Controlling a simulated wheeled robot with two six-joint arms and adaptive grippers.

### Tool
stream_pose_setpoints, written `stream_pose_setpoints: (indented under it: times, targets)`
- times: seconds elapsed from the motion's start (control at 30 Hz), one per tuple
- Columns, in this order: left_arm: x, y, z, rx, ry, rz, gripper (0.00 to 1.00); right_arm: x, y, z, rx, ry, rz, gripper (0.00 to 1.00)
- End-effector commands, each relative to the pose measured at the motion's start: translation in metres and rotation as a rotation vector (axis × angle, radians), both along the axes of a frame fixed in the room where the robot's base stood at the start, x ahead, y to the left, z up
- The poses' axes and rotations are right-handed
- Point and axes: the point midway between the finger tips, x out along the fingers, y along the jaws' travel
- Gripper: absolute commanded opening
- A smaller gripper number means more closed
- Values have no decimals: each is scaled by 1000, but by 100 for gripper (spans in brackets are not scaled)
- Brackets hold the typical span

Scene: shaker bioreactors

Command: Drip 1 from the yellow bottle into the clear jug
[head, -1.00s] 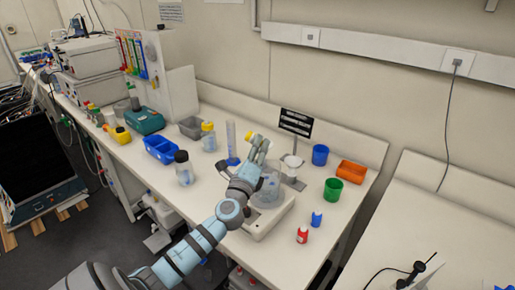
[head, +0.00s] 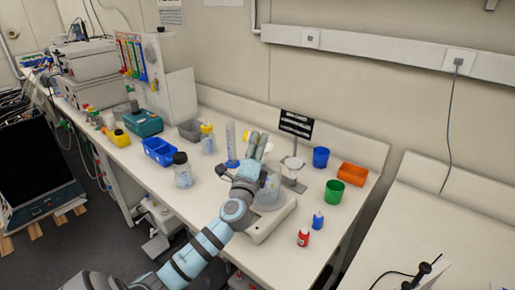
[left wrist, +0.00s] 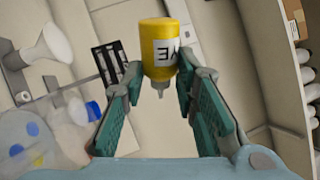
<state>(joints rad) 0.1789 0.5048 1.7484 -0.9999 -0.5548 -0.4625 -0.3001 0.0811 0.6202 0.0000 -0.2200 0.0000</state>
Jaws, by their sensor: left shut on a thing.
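The yellow bottle (left wrist: 159,48) is between the fingers of my left gripper (left wrist: 157,88), which is shut on it. Its pale nozzle points towards the bottom of the left wrist view. In the head view the left gripper (head: 256,147) is raised above the clear jug, with a bit of the yellow bottle (head: 254,136) showing at its top. The clear jug (head: 268,194) stands on a white flat device (head: 270,222), partly hidden by my left arm. I cannot tell if the nozzle is over the jug's mouth. My right gripper is not in view.
A clear cylinder (head: 231,148) and a small stand (head: 292,170) are close to the gripper. A dark-capped bottle (head: 182,173) stands left.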

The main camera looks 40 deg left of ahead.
Motion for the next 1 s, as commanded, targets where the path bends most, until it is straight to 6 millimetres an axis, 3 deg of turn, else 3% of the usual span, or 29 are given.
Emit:
stream_pose_setpoints:
  times: [0.37,1.0]
  targets:
    - [-3,5,-8,-142,-88,0,4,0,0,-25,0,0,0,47]
    - [-25,40,-16,-360,-221,1,4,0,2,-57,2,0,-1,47]
